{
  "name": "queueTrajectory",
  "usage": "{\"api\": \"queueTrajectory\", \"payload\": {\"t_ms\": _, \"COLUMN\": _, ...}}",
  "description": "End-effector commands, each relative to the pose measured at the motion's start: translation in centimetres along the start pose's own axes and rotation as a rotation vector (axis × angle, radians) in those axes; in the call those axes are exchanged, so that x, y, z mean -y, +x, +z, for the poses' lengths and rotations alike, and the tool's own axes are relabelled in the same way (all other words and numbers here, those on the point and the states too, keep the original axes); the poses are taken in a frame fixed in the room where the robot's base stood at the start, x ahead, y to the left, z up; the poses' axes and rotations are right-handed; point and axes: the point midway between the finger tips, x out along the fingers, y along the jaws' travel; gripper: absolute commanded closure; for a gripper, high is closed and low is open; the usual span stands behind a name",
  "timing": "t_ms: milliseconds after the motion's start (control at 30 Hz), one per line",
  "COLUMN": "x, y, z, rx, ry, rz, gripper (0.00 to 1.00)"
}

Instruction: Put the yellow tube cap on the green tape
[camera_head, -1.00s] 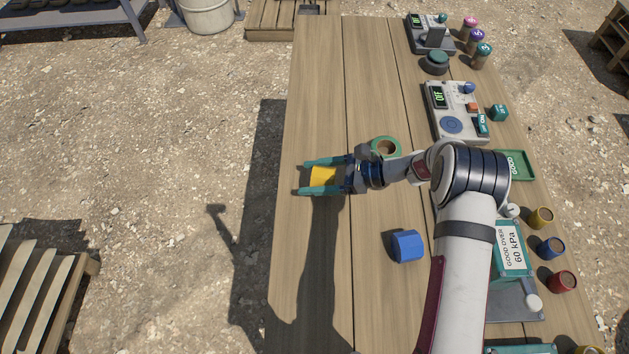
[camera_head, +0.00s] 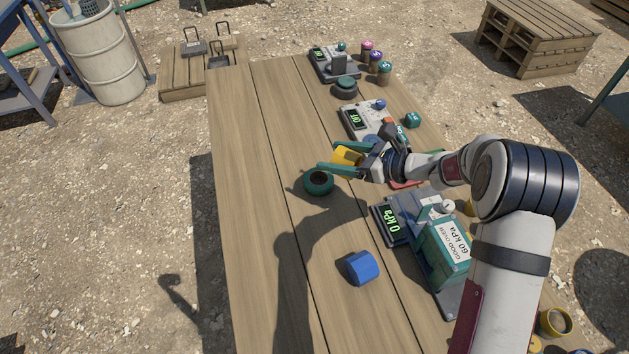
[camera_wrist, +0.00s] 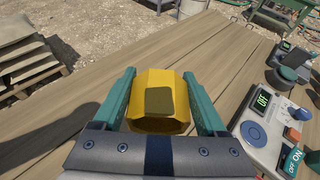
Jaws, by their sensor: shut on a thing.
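The yellow tube cap (camera_head: 345,156) is gripped between the teal fingers of my gripper (camera_head: 342,163) and held above the table. The wrist view shows the cap (camera_wrist: 158,122) as a faceted yellow piece between both fingers, with an olive square on the side facing me. The green tape (camera_head: 316,189) is a ring lying flat on the wooden table, just below and left of the cap in the head view. The cap is apart from it. The tape cannot be made out in the wrist view.
A blue faceted cap (camera_head: 362,268) lies nearer on the table (camera_head: 250,200). A pressure gauge unit with a green box (camera_head: 446,258) stands to the right. A control panel (camera_head: 362,119) and a dark green round knob (camera_head: 345,87) stand behind. The table's left side is clear.

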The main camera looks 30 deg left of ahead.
Motion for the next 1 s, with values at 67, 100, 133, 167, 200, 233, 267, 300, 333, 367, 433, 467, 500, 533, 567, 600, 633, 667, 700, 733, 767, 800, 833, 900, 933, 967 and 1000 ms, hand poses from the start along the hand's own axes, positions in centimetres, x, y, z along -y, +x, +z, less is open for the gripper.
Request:
{"api": "queueTrajectory", "payload": {"t_ms": 67, "x": 2.6, "y": -1.4, "z": -0.1, "rx": 0.002, "ry": 0.058, "rz": -0.140, "gripper": 0.80}}
{"api": "queueTrajectory", "payload": {"t_ms": 100, "x": 3.7, "y": -1.9, "z": -0.2, "rx": 0.003, "ry": 0.082, "rz": -0.197, "gripper": 0.80}}
{"api": "queueTrajectory", "payload": {"t_ms": 133, "x": 4.3, "y": -2.3, "z": -0.4, "rx": 0.003, "ry": 0.095, "rz": -0.233, "gripper": 0.80}}
{"api": "queueTrajectory", "payload": {"t_ms": 167, "x": 4.8, "y": -2.7, "z": -0.5, "rx": 0.004, "ry": 0.108, "rz": -0.261, "gripper": 0.80}}
{"api": "queueTrajectory", "payload": {"t_ms": 200, "x": 5.3, "y": -2.9, "z": -0.5, "rx": 0.005, "ry": 0.118, "rz": -0.290, "gripper": 0.80}}
{"api": "queueTrajectory", "payload": {"t_ms": 233, "x": 5.5, "y": -2.8, "z": -0.6, "rx": 0.006, "ry": 0.123, "rz": -0.303, "gripper": 0.80}}
{"api": "queueTrajectory", "payload": {"t_ms": 267, "x": 5.5, "y": -2.5, "z": -0.8, "rx": 0.005, "ry": 0.126, "rz": -0.311, "gripper": 0.80}}
{"api": "queueTrajectory", "payload": {"t_ms": 300, "x": 5.4, "y": -1.6, "z": -1.0, "rx": 0.005, "ry": 0.131, "rz": -0.316, "gripper": 0.80}}
{"api": "queueTrajectory", "payload": {"t_ms": 333, "x": 5.2, "y": -0.7, "z": -1.2, "rx": 0.004, "ry": 0.131, "rz": -0.316, "gripper": 0.80}}
{"api": "queueTrajectory", "payload": {"t_ms": 367, "x": 5.1, "y": 0.4, "z": -1.4, "rx": 0.003, "ry": 0.130, "rz": -0.315, "gripper": 0.80}}
{"api": "queueTrajectory", "payload": {"t_ms": 433, "x": 4.5, "y": 3.1, "z": -1.8, "rx": 0.004, "ry": 0.130, "rz": -0.313, "gripper": 0.80}}
{"api": "queueTrajectory", "payload": {"t_ms": 467, "x": 4.4, "y": 4.2, "z": -2.0, "rx": 0.003, "ry": 0.129, "rz": -0.312, "gripper": 0.80}}
{"api": "queueTrajectory", "payload": {"t_ms": 500, "x": 4.1, "y": 5.5, "z": -2.2, "rx": 0.005, "ry": 0.129, "rz": -0.313, "gripper": 0.80}}
{"api": "queueTrajectory", "payload": {"t_ms": 533, "x": 4.0, "y": 6.5, "z": -2.4, "rx": 0.004, "ry": 0.129, "rz": -0.313, "gripper": 0.80}}
{"api": "queueTrajectory", "payload": {"t_ms": 567, "x": 3.9, "y": 7.3, "z": -2.5, "rx": 0.004, "ry": 0.128, "rz": -0.314, "gripper": 0.80}}
{"api": "queueTrajectory", "payload": {"t_ms": 600, "x": 3.7, "y": 8.2, "z": -2.7, "rx": 0.005, "ry": 0.129, "rz": -0.314, "gripper": 0.80}}
{"api": "queueTrajectory", "payload": {"t_ms": 633, "x": 3.7, "y": 8.8, "z": -2.7, "rx": 0.006, "ry": 0.129, "rz": -0.315, "gripper": 0.80}}
{"api": "queueTrajectory", "payload": {"t_ms": 667, "x": 3.6, "y": 9.2, "z": -2.8, "rx": 0.006, "ry": 0.129, "rz": -0.316, "gripper": 0.80}}
{"api": "queueTrajectory", "payload": {"t_ms": 700, "x": 3.5, "y": 9.7, "z": -2.9, "rx": 0.005, "ry": 0.128, "rz": -0.316, "gripper": 0.80}}
{"api": "queueTrajectory", "payload": {"t_ms": 733, "x": 3.5, "y": 10.0, "z": -3.1, "rx": 0.005, "ry": 0.129, "rz": -0.317, "gripper": 0.80}}
{"api": "queueTrajectory", "payload": {"t_ms": 767, "x": 3.5, "y": 10.3, "z": -3.6, "rx": 0.004, "ry": 0.129, "rz": -0.317, "gripper": 0.80}}
{"api": "queueTrajectory", "payload": {"t_ms": 800, "x": 3.5, "y": 10.6, "z": -4.4, "rx": 0.004, "ry": 0.131, "rz": -0.316, "gripper": 0.80}}
{"api": "queueTrajectory", "payload": {"t_ms": 833, "x": 3.4, "y": 10.9, "z": -5.1, "rx": 0.003, "ry": 0.131, "rz": -0.316, "gripper": 0.80}}
{"api": "queueTrajectory", "payload": {"t_ms": 900, "x": 3.5, "y": 11.3, "z": -6.1, "rx": 0.004, "ry": 0.130, "rz": -0.317, "gripper": 0.80}}
{"api": "queueTrajectory", "payload": {"t_ms": 933, "x": 3.5, "y": 11.4, "z": -6.4, "rx": 0.005, "ry": 0.130, "rz": -0.317, "gripper": 0.80}}
{"api": "queueTrajectory", "payload": {"t_ms": 967, "x": 3.5, "y": 11.5, "z": -6.6, "rx": 0.005, "ry": 0.129, "rz": -0.317, "gripper": 0.80}}
{"api": "queueTrajectory", "payload": {"t_ms": 1000, "x": 3.5, "y": 11.5, "z": -6.7, "rx": 0.006, "ry": 0.129, "rz": -0.317, "gripper": 0.80}}
